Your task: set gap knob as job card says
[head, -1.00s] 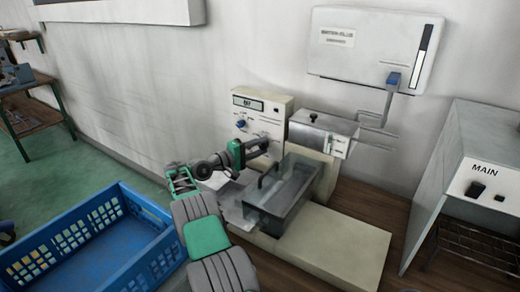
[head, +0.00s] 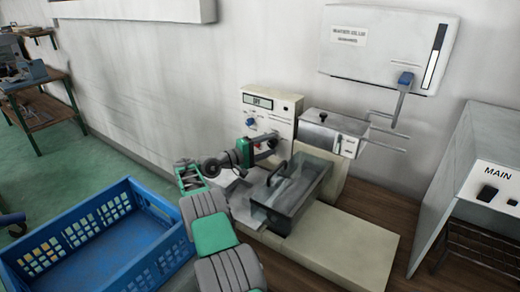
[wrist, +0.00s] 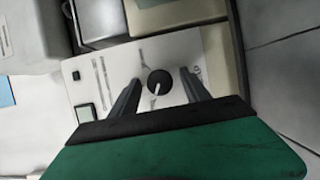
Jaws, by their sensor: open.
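A round black knob (wrist: 159,82) with a white pointer sits on the white panel (wrist: 143,62) in the wrist view. Its pointer slants toward the bottom of the picture. My gripper (wrist: 160,77) is open, with one finger on each side of the knob and visible gaps; I cannot tell the depth. In the head view my gripper (head: 271,142) is at the machine's front panel (head: 283,112), hiding its lower part. A small display (head: 258,101) and a blue knob (head: 250,122) show above it. Print beside the black knob is unreadable, and I cannot identify a job card.
A clear-walled tray (head: 292,190) with a dark handle stands close below my gripper. A blue crate (head: 150,250) is at the lower left. A grey cabinet marked MAIN (head: 492,160) stands at right.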

